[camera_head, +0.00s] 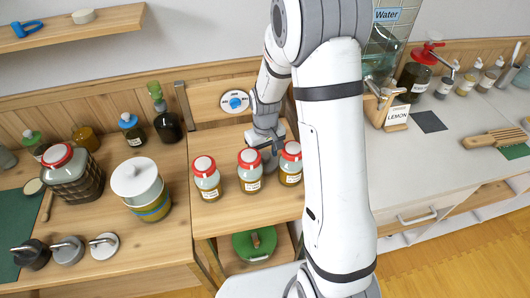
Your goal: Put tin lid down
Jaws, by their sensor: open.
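A white round lid (133,177) with a small knob sits at the top of a white tin (155,207) with a coloured band, on the left counter. It looks slightly off centre; I cannot tell how it is seated. I cannot tell which one is the tin lid. My gripper (270,150) is open, low over the middle counter among the red-lidded jars, far right of the white tin. Its fingertips are partly hidden.
Three red-lidded jars, left (207,178), middle (250,172) and right (290,164), stand close around my gripper. A larger red-lidded jar (70,172) and bottles (165,120) stand left. The front of the middle counter (245,213) is clear.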

